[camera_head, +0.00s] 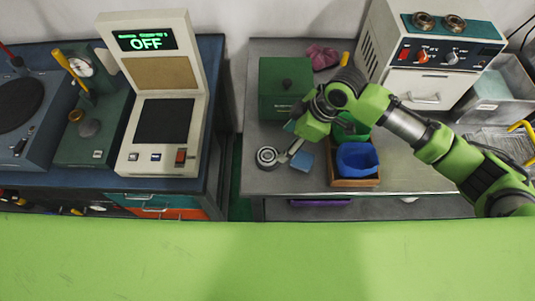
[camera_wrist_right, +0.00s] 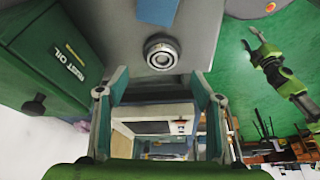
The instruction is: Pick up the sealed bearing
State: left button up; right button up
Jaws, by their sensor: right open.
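The bearing (camera_head: 267,156), a round metallic ring with a dark groove and a light centre, lies flat near the left edge of the grey table. In the right wrist view the bearing (camera_wrist_right: 160,53) lies just beyond my fingertips, roughly centred between them. My right gripper (camera_wrist_right: 160,80) is open and empty, with its two fingers apart. In the head view my right gripper (camera_head: 290,150) is just to the right of the bearing, partly hidden by its wrist. A green arm, apparently my left one, shows at the right of the wrist view; its gripper (camera_wrist_right: 256,40) is too small to read.
A blue block (camera_head: 302,161) lies right of the bearing. A blue bowl (camera_head: 357,158) sits in a wooden tray (camera_head: 354,182) further right. A dark green box (camera_head: 285,82) stands behind. A white oven-like machine (camera_head: 425,88) is at back right. A gap separates the two tables.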

aim_at(268, 156)
jog(key=x, duration=0.3)
jog(key=shift+a+f, duration=0.2)
jog(key=shift+f, duration=0.05)
jog(key=shift+a+f+p, duration=0.3)
jog(key=shift+f+p, duration=0.1)
jog(key=shift+p, duration=0.05)
jog(key=x, duration=0.1)
jog(key=p+x, duration=0.1)
jog(key=x, duration=0.1)
jog(key=shift+s+a+f, duration=0.1)
jog(key=shift+a+f, duration=0.05)
jog(key=shift+a, duration=0.25)
jog(key=shift+a+f, duration=0.15)
jog(key=shift+f, duration=0.35)
jog(key=c, duration=1.1)
